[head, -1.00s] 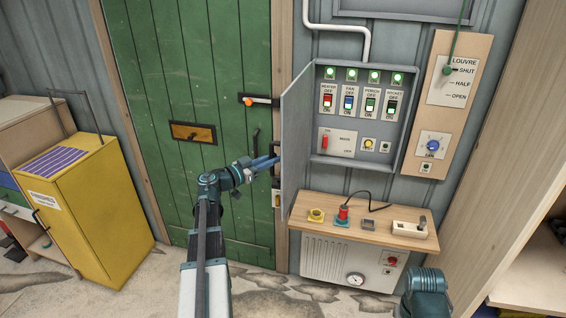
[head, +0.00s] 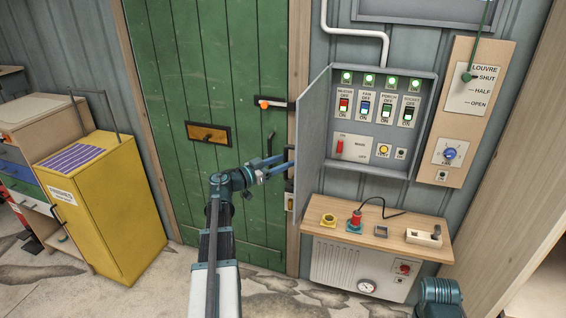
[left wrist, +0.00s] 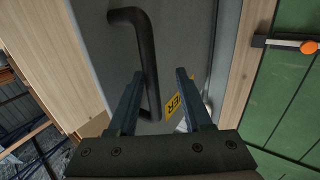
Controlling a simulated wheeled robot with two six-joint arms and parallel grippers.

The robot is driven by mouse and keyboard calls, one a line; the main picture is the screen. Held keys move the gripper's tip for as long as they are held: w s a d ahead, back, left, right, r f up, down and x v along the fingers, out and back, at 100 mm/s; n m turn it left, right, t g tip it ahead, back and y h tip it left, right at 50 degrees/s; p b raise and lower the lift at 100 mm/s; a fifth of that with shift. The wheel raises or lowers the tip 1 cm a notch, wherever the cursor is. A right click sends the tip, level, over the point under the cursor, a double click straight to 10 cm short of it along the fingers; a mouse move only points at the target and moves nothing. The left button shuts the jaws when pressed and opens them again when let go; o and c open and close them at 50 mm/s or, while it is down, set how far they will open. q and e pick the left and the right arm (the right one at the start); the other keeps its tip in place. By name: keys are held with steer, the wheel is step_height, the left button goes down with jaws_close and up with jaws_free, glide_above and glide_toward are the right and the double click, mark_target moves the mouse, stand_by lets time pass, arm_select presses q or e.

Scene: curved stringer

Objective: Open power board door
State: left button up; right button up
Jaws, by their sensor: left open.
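The power board (head: 380,120) is on the wall in the head view, with its grey door (head: 315,135) swung out to the left and its switches exposed. My left gripper (head: 292,160) is open at the door's outer face. In the left wrist view the grey door face (left wrist: 188,45) fills the middle, with a yellow label partly hidden by a finger. The black door handle (left wrist: 152,75) lies between the open fingers of my left gripper (left wrist: 160,73); I cannot tell whether they touch it. My right gripper is not in view.
A wooden shelf (head: 375,232) with small fittings is below the board. The louvre panel (head: 465,110) is to its right. A green door (head: 215,80) with an orange-knobbed bolt (head: 265,104) is left. A yellow cabinet (head: 105,205) stands at far left.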

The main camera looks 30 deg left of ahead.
arm_select(q)
steer(key=v, duration=1.3)
steer(key=shift+s+a, duration=0.2)
steer(key=shift+s, duration=0.15)
